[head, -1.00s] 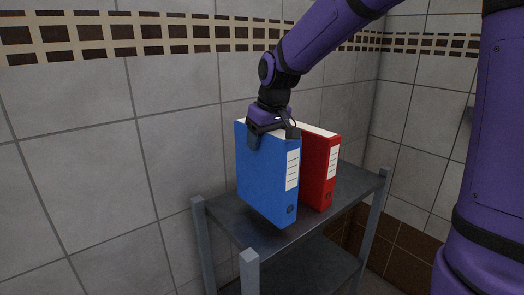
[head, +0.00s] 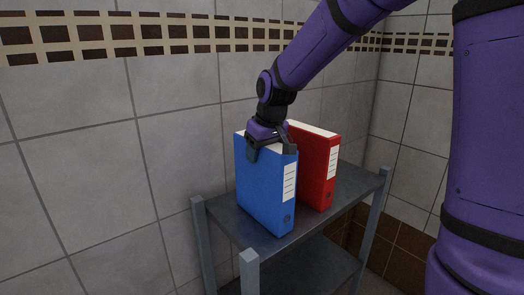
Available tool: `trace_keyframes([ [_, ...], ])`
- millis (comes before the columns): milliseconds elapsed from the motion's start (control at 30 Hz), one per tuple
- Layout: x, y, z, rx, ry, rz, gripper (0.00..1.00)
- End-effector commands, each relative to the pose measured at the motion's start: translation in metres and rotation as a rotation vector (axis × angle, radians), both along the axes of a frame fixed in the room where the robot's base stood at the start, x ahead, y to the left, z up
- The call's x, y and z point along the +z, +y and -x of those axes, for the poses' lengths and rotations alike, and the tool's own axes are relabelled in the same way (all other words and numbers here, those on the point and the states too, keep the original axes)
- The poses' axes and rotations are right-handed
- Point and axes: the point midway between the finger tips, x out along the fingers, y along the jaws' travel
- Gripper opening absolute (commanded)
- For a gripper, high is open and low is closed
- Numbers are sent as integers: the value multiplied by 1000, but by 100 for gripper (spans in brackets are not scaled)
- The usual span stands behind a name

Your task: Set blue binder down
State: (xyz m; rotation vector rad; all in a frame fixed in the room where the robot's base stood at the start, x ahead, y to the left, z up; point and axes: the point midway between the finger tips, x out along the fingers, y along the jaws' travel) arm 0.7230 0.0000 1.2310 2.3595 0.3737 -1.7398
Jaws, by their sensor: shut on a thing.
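The blue binder (head: 262,188) is upright on the left part of the grey shelf's top (head: 318,232), with its labelled spine facing front right. Its lower edge appears to be at the shelf surface; whether it bears its full weight there I cannot tell. My gripper (head: 270,150) comes from above and is shut on the binder's top edge, with one finger on its left face and the other near the top of the spine side.
A red binder (head: 320,170) stands upright on the shelf just right of the blue one, with a narrow gap at the front. Shelf corner posts (head: 250,270) rise slightly above the top. Bare shelf lies to the right. A tiled wall (head: 170,170) is behind.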

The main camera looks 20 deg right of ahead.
Motion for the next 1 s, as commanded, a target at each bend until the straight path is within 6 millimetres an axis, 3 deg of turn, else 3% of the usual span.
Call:
trace_keyframes([
  [33,-1,0,0,0,1,0,62],
  [133,-1,0,0,0,1,0,85],
  [533,7,0,1,0,-1,0,85],
  [1000,88,-8,25,-1,-3,-1,85],
])
